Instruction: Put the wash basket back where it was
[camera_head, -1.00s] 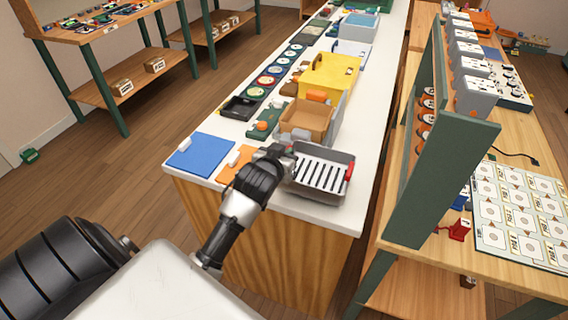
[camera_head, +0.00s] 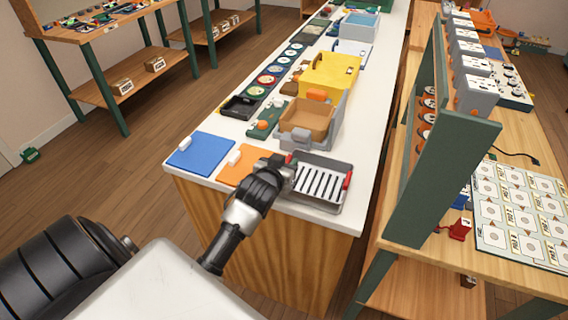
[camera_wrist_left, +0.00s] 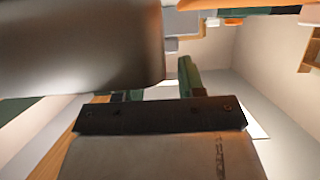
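The wash basket (camera_head: 319,185) is a grey tray with a slatted bottom and red handles. It is at the near right end of the white counter (camera_head: 318,220), and appears level. My left gripper (camera_head: 287,171) is at the basket's left side and appears shut on its left handle, with the fingertips mostly hidden. In the left wrist view, dark and grey gripper parts (camera_wrist_left: 160,115) fill the near area and the grip itself is not clear. Whether the basket touches the counter cannot be told. My right gripper is not in view.
An orange mat (camera_head: 238,166) and a blue mat (camera_head: 201,154) lie left of the basket. A grey bin with a brown tray (camera_head: 306,122) stands just behind it, then a yellow crate (camera_head: 331,76). A green upright panel (camera_head: 443,185) stands on the right-hand table.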

